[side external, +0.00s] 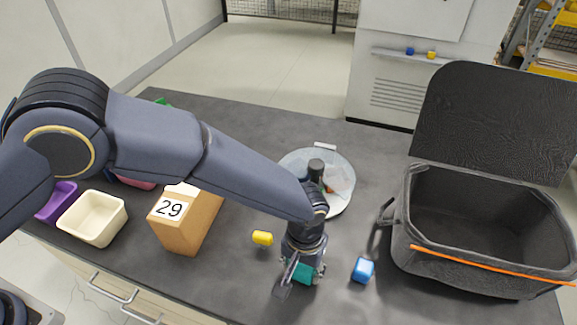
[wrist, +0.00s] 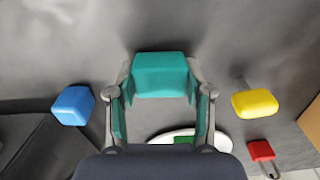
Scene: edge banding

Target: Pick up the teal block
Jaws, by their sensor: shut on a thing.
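The teal block (wrist: 160,75) sits between my gripper's two fingers in the wrist view, near their tips. It also shows in the side external view (side external: 304,273), partly hidden by my gripper (side external: 296,277). My gripper (wrist: 160,88) is shut on the teal block, one finger on each side. The gripper points down at the dark table near its front edge. I cannot tell whether the block touches the table.
A blue block (side external: 363,270) lies to the right and a yellow block (side external: 262,238) to the left. An open black bag (side external: 440,262) stands at right. A box marked 29 (side external: 180,230), a cream bin (side external: 92,222) and a purple bin (side external: 57,202) stand left. A round plate (side external: 338,178) lies behind.

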